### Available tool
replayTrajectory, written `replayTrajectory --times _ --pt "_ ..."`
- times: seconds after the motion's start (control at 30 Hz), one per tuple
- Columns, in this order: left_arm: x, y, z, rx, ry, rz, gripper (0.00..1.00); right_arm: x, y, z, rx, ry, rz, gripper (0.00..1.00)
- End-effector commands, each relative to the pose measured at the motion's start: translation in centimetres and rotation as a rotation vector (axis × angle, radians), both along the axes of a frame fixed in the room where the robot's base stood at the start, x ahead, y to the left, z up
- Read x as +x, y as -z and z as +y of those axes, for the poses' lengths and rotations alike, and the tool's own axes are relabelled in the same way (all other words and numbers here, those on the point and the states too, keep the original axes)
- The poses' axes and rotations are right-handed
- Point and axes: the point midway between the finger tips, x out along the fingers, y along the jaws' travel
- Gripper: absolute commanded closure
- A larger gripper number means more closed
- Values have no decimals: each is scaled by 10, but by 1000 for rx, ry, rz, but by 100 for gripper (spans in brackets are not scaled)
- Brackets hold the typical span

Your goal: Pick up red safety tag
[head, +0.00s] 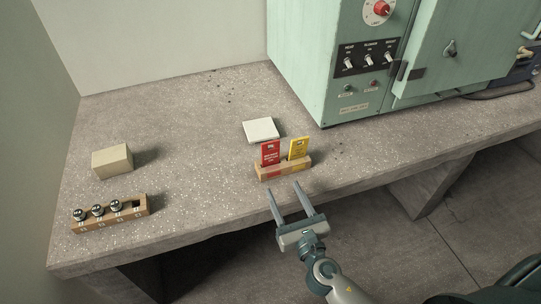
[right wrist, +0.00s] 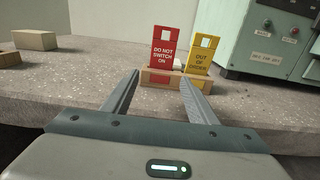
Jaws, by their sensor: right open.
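The red safety tag (head: 270,153) stands upright in a small wooden holder (head: 284,172) near the bench's front edge. In the right wrist view the red tag (right wrist: 163,46) reads "DO NOT SWITCH ON". A yellow tag (head: 299,148) stands in the same holder, right of the red one; it reads "OUT OF ORDER" in the right wrist view (right wrist: 203,52). My right gripper (head: 284,188) is open and empty, just in front of the holder. In the right wrist view its fingers (right wrist: 156,84) point toward the holder, apart from the red tag. My left gripper is not in view.
A white square block (head: 261,130) lies behind the holder. A green cabinet (head: 330,85) with switches and a red knob stands at the back right. A tan block (head: 112,161) and a wooden rack (head: 112,215) with several small dark-topped items are at left. The bench between is clear.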

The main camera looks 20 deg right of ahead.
Motion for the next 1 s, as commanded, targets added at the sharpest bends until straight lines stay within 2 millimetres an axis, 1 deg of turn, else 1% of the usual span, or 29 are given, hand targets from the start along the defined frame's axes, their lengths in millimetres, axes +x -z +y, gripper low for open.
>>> replayTrajectory --times 0.03,0.2,0.4,0.57,0.9,1.0 --pt "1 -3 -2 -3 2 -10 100 11 -3 0 0 0 -2 47" --pt "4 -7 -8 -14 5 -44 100 42 -3 1 0 0 -2 47" --pt "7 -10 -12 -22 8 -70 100 72 -2 2 0 1 0 47" --pt "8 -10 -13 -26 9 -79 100 82 -1 2 0 0 0 47" --pt "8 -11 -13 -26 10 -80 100 83 -1 3 1 0 1 47" --pt "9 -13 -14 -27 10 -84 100 87 -3 2 1 1 0 47"
